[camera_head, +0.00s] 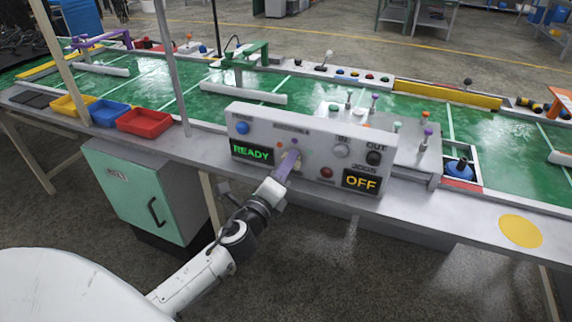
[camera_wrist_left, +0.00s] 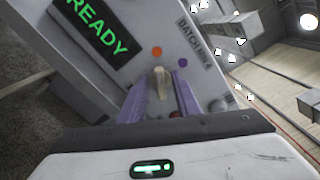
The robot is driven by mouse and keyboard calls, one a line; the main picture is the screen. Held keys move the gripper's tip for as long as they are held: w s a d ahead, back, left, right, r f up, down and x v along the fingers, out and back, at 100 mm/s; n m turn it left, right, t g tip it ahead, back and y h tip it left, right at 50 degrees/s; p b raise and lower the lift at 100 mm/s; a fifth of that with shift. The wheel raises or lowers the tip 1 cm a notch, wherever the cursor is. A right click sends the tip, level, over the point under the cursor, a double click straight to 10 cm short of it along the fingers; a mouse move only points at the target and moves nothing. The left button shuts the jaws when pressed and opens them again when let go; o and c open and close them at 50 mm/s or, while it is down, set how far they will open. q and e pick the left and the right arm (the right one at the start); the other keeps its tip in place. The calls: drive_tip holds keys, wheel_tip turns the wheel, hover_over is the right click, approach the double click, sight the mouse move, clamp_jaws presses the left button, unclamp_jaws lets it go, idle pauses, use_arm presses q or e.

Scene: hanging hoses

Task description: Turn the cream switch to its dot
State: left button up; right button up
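The cream switch (camera_wrist_left: 160,84) sits on the front of the grey control panel (camera_head: 317,182), just right of the green READY sign. In the left wrist view its handle points roughly up, near the orange dot (camera_wrist_left: 156,51). A purple dot (camera_wrist_left: 182,62) lies up and right of the handle. My left gripper (camera_head: 290,160) reaches up to the panel. Its two purple fingers (camera_wrist_left: 160,98) stand open on both sides of the handle, with a visible gap each side. In the head view the fingers hide much of the switch. My right gripper is not in view.
Coloured trays (camera_head: 145,122) stand at left on the bench. A teal cabinet (camera_head: 150,195) stands below. The bench's right front is clear.

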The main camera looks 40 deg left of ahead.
use_arm(q)
drive_tip(key=b+v, duration=0.1)
drive_tip(key=v, duration=0.9)
drive_tip(key=shift+s, duration=0.15)
idle(0.4)
